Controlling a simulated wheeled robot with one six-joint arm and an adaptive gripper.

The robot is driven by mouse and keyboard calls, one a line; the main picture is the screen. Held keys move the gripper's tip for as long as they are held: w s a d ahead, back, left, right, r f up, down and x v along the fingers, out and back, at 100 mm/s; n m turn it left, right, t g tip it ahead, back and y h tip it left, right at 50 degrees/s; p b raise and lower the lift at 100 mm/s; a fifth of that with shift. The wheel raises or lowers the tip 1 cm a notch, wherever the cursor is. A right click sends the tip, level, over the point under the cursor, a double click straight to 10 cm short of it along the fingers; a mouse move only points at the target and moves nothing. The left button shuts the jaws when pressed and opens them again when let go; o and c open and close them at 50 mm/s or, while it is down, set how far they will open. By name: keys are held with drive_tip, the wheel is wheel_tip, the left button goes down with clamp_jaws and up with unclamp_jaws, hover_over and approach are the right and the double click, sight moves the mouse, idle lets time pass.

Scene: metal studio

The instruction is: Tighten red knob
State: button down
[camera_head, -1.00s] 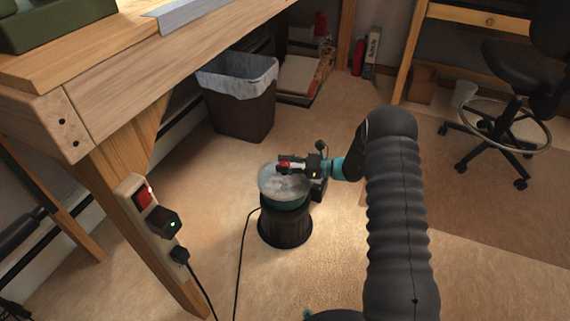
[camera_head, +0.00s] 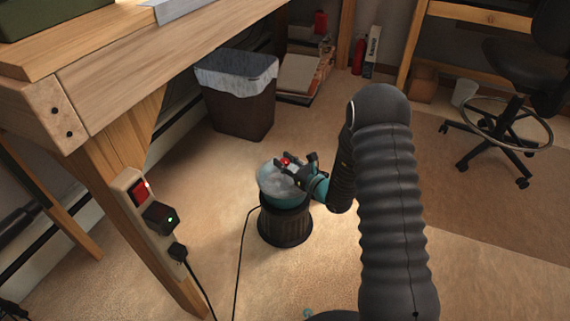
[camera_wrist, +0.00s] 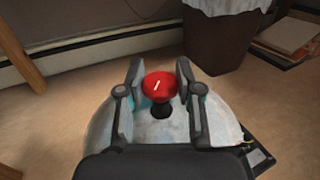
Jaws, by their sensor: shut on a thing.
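The red knob (camera_wrist: 160,86) is round, with a short pale line on its top that leans slightly right in the wrist view. It stands on a dark stem on top of a pale, domed device (camera_head: 268,181) with a teal lower part. The knob also shows as a small red spot in the head view (camera_head: 285,161). My gripper (camera_wrist: 160,75) has one finger on each side of the knob and is shut on it. In the head view my gripper (camera_head: 284,166) reaches in from the right, over the dome. Finger contact is hard to see there.
The device sits on a black ribbed stand (camera_head: 284,227) on the carpet. A wooden workbench (camera_head: 120,85) with a switch strip (camera_head: 137,193) is at left. A bin (camera_head: 240,112) stands behind, an office chair (camera_head: 520,75) at right. A black cable runs left of the stand.

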drive_tip(key=shift+a+m+t+h+b, duration=0.15)
drive_tip(key=shift+m+t+h+b, duration=0.55)
drive_tip(key=shift+m+t+h, duration=0.85)
drive_tip(key=shift+h, duration=0.25)
drive_tip(key=shift+r, duration=0.1)
drive_tip(key=c, duration=0.7)
unclamp_jaws()
drive_tip(key=shift+s+d, duration=0.25)
drive_tip(key=shift+d, duration=0.05)
drive_tip(key=v, duration=1.1)
drive_tip(key=shift+s, duration=0.2)
